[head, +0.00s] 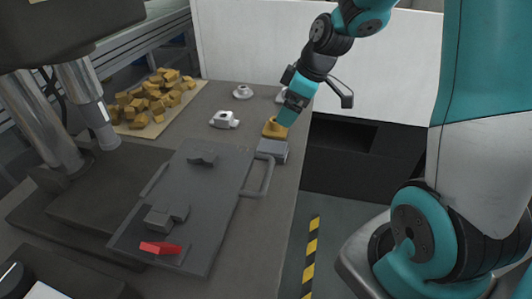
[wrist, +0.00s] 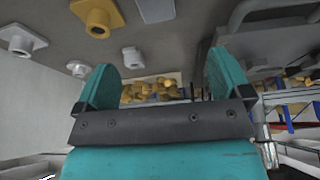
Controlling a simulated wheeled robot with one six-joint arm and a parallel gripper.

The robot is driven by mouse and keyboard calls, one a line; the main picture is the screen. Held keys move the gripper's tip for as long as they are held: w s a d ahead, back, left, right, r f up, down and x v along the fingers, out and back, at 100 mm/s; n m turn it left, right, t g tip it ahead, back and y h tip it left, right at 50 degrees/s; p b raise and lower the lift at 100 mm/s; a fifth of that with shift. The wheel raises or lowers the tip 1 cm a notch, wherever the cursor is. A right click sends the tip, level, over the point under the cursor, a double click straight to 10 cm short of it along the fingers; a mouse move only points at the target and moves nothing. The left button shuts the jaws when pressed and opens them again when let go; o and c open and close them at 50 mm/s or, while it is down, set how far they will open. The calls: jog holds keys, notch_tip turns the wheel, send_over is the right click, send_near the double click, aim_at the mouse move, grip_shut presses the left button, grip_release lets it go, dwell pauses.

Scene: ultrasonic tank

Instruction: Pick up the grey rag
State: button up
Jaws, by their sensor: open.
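The grey rag (head: 273,150) appears as a light grey, folded, block-like piece on the grey table near its right edge, just in front of a yellow flanged part (head: 275,128). In the wrist view the rag (wrist: 156,10) shows at the top edge, partly cut off, right of the yellow part (wrist: 97,17). My gripper (head: 296,100) is above the table edge, beyond the rag and apart from it. In the wrist view its two teal fingers are wide apart, with nothing held between them (wrist: 162,80).
A dark plate with a handle (head: 265,175) lies left of the rag, bearing grey pieces and a red piece (head: 160,248). White parts (head: 224,120) stand farther back. A mat with yellowish blocks (head: 150,100) is at back left. Open floor lies right of the table.

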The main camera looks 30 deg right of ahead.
send_near(267, 145)
jog(key=x, duration=0.5)
jog(key=shift+s+a, duration=0.25)
jog(key=shift+a, duration=0.05)
jog(key=x, duration=0.5)
jog(key=shift+w+d+p, duration=0.2)
jog(key=shift+d+p, duration=0.15)
jog(key=c, duration=1.1)
notch_tip(267, 145, up, 20)
